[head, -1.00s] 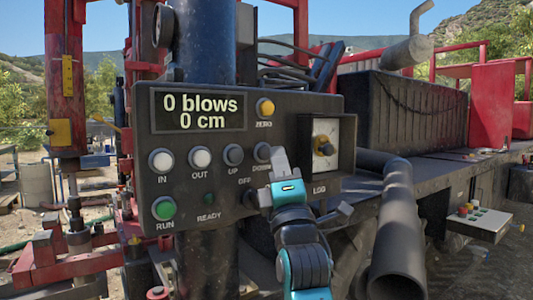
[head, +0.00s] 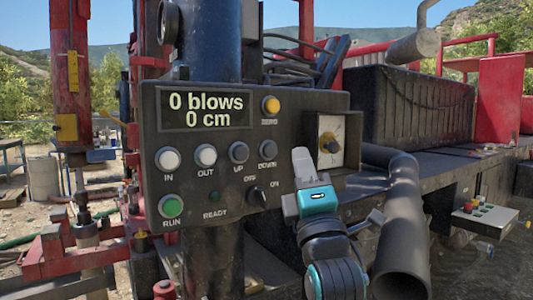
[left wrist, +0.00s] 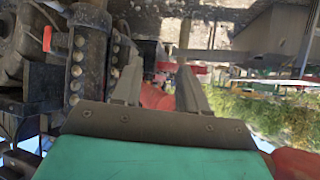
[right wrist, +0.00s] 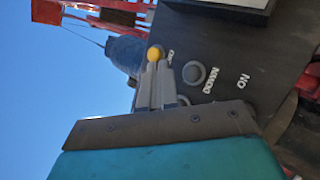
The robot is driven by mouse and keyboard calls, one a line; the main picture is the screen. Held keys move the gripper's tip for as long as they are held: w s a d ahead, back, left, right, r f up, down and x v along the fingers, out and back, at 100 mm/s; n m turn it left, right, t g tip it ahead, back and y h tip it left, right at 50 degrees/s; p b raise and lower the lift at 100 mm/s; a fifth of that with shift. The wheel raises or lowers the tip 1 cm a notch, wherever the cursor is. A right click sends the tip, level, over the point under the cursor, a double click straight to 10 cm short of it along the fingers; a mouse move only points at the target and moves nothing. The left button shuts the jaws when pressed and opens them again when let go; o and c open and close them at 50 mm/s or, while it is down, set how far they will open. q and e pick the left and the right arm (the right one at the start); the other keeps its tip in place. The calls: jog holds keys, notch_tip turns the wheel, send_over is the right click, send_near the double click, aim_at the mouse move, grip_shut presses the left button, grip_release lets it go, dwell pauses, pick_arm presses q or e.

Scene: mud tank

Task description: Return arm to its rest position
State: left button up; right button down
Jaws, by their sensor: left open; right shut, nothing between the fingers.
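My right gripper (head: 303,165) is in front of the lower right part of the black control panel (head: 150,130), fingers pointing up. It is shut and empty, its fingers together in the right wrist view (right wrist: 158,72). It appears apart from the panel. The OFF/ON knob (head: 257,195) is visible left of it. My left gripper (left wrist: 155,80) shows only in the left wrist view, its two fingers spread with nothing held.
The panel carries IN, OUT, UP, DOWN and RUN buttons (head: 170,206), a yellow ZERO button (head: 271,105) and a display (head: 205,108) reading "0 blows 0 cm". A thick black pipe (head: 402,230) stands right of my right arm. A red-framed machine (head: 71,80) is at left.

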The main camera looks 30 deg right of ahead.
jog(key=s+a+f+m+g+y, duration=0.2)
jog(key=a+f+m+g+y, duration=0.3)
jog(key=f, duration=1)
jog(key=s+f+m+g+y, duration=0.25)
jog(key=f+g, duration=0.45)
jog(key=f, duration=0.8)
jog(key=s+a+f+m+g, duration=0.2)
jog(key=s+f+m+g, duration=0.25)
jog(key=s+f, duration=0.45)
jog(key=s+a+f+m+g, duration=0.25)
jog(key=s+f+g, duration=0.35)
jog(key=s, duration=0.4)
jog(key=w+a+f+t+y, duration=0.2)
jog(key=w+f+t, duration=0.6)
jog(key=f, duration=0.1)
jog(key=shift+a+f, duration=0.2)
jog(key=shift+a, duration=0.2)
jog(key=shift+y, duration=0.25)
